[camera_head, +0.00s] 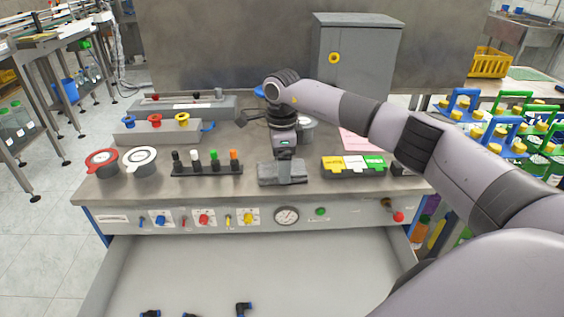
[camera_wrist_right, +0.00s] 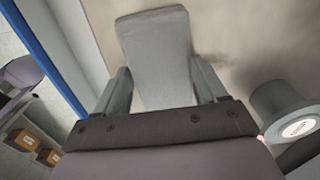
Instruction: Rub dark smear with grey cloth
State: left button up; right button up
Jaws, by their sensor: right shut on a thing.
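My right gripper (camera_head: 284,168) points down at the front middle of the grey worktop. It is shut on the grey cloth (camera_wrist_right: 157,48), which is a flat, folded pad between the two fingers in the right wrist view. The cloth lies at or just over the worktop; I cannot tell whether it touches. A faint dark smear (camera_wrist_right: 228,62) shows on the worktop to the right of the cloth in the wrist view. I cannot make the smear out in the head view. My left gripper is not in view.
A rack of coloured pegs (camera_head: 207,170) stands left of my right gripper, and a tray of yellow, white and green blocks (camera_head: 354,166) stands right of it. An open drawer (camera_head: 250,270) juts out below.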

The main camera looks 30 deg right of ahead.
aim_at(284, 193)
jog(key=shift+w+d+r+b, duration=0.1)
jog(key=shift+w+d+b, duration=0.3)
jog(key=shift+w, duration=0.35)
jog(key=shift+w+d+b, duration=0.3)
jog(key=shift+w+d, duration=0.2)
jog(key=shift+w, duration=0.25)
jog(key=s+p, duration=0.1)
jog(key=s+a+p, duration=0.1)
jog(key=shift+p, duration=0.3)
jog(key=shift+s+a+f+p, duration=0.4)
jog(key=shift+s+a+p, duration=0.1)
jog(key=shift+s, duration=0.2)
jog(key=shift+s+a+r+p, duration=0.15)
jog(key=shift+s+a+p, duration=0.35)
jog(key=shift+s+p, duration=0.4)
jog(key=shift+s+a+p, duration=0.4)
jog(key=shift+s+p, duration=0.05)
jog(key=shift+s, duration=0.2)
jog(key=shift+s+a+p, duration=0.5)
jog(key=shift+s+p, duration=0.25)
jog(key=shift+s, duration=0.1)
jog(key=shift+s+a, duration=0.35)
jog(key=shift+s, duration=0.2)
